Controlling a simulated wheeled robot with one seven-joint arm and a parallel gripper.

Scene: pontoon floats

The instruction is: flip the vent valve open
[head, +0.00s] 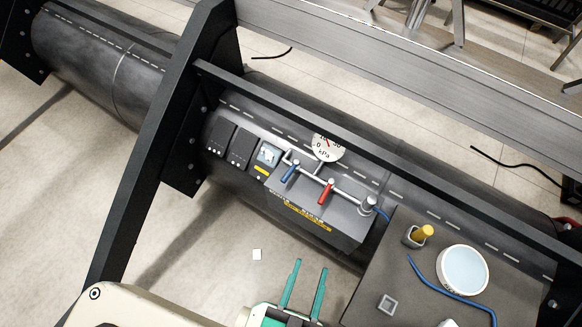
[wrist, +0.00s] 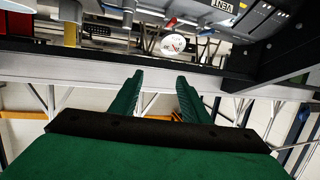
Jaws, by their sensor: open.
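A grey valve block (head: 335,222) sits on the dark float in the head view. A blue lever (head: 290,171) is on its left and a red lever (head: 325,193) to the right, both on a thin pipe. I cannot tell which lever that label belongs to. My gripper (head: 309,270) is open and empty, below and in front of the block, apart from both levers. Its green fingers (wrist: 160,80) show in the wrist view.
A round kPa gauge (head: 327,146) stands behind the pipe. Dark switch boxes (head: 221,137) are to the left. A dark panel (head: 385,265) at right bears a white bowl (head: 463,270), a yellow peg (head: 425,232) and a blue hose (head: 435,287). A black frame beam (head: 165,145) slants at left.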

